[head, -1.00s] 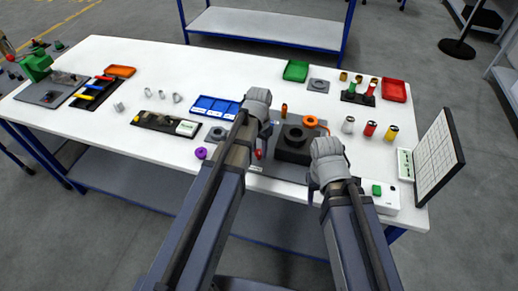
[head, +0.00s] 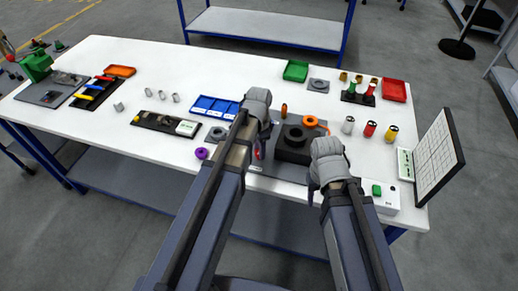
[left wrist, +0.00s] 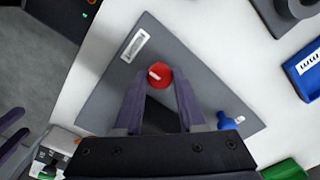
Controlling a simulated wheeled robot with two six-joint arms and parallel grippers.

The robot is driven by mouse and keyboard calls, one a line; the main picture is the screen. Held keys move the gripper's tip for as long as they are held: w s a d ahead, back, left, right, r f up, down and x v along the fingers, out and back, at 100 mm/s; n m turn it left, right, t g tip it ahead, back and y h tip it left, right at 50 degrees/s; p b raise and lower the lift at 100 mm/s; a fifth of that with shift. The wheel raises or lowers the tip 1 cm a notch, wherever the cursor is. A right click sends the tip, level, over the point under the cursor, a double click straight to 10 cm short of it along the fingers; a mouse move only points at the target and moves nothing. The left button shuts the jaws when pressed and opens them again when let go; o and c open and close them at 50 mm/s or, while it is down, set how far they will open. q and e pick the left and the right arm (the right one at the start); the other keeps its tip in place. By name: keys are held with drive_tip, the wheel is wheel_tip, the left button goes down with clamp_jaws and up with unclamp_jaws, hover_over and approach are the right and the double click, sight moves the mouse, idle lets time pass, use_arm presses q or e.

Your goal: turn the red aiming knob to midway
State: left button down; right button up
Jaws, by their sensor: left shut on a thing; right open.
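The red knob (left wrist: 160,75) is round with a short white mark on its top, and sits on a grey plate (left wrist: 200,75). In the left wrist view my left gripper (left wrist: 159,92) has its two fingers on either side of the knob, shut on it. In the head view the left gripper (head: 264,140) is over the grey plate, left of a black block (head: 292,152), and its arm hides part of the plate. A bit of red (head: 258,151) shows by its fingers. My right gripper (head: 312,192) is open and empty at the table's front edge.
A blue knob (left wrist: 227,121) stands on the same plate, with a white label slot (left wrist: 135,45) near another edge. An orange ring (head: 310,121) sits by the black block. A purple ring (head: 201,153) and blue tray (head: 215,107) lie to the left.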

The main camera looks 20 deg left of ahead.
use_arm(q)
drive_tip(key=c, duration=0.5)
unclamp_jaws()
wheel_tip(320, 180, up, 8)
drive_tip(key=p, duration=0.8)
drive_tip(key=shift+f, duration=0.1)
drive_tip(key=s+d+n+y, duration=0.1)
drive_tip(key=s+d+n, duration=0.4)
drive_tip(key=s+d, duration=0.5)
drive_tip(key=s, duration=0.4)
drive_tip(key=shift+s+f+n+b, duration=0.15)
drive_tip(key=shift+n+b, duration=0.15)
